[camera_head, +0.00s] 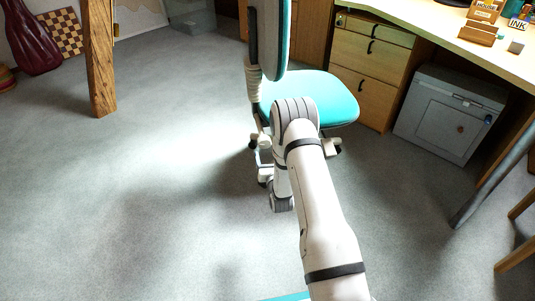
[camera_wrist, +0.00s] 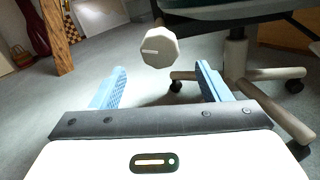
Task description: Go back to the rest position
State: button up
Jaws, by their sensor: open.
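My gripper (camera_wrist: 160,86) is open in the wrist view, its two blue fingers spread apart with nothing held between them. In the head view my white arm reaches forward over the floor toward the chair, and the fingers cannot be made out there. A brown timber post (camera_head: 99,55) stands upright at the upper left of the head view. It also shows in the wrist view (camera_wrist: 57,38), well to the left of and beyond the fingers.
A teal office chair (camera_head: 330,98) stands just beyond my arm; its wheeled base (camera_wrist: 262,75) is close on the right. A pale faceted knob (camera_wrist: 158,46) appears just beyond the fingertips. A desk (camera_head: 425,20) and grey cabinet (camera_head: 447,118) stand right. The left floor (camera_head: 110,200) is clear.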

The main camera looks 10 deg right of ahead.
dwell(0.3)
notch_tip(320, 180, up, 21)
jog(key=m+g+p, duration=0.4)
jog(key=m+p, duration=0.4)
jog(key=p, duration=0.3)
jog(key=s+r+m+g+p, duration=0.2)
jog(key=s+r+m+p, duration=0.15)
jog(key=r, duration=0.55)
jog(key=s+r+m+g+p, duration=0.1)
jog(key=s+r+m+p, duration=0.2)
jog(key=r+m+p, duration=0.35)
jog(key=s+r+m+g+p, duration=0.8)
jog(key=s+r+m+p, duration=0.8)
jog(key=s+r, duration=1.4)
jog(key=s, duration=0.3)
jog(key=shift+s+a+m, duration=0.15)
jog(key=shift+s+m, duration=0.15)
jog(key=shift+s, duration=0.05)
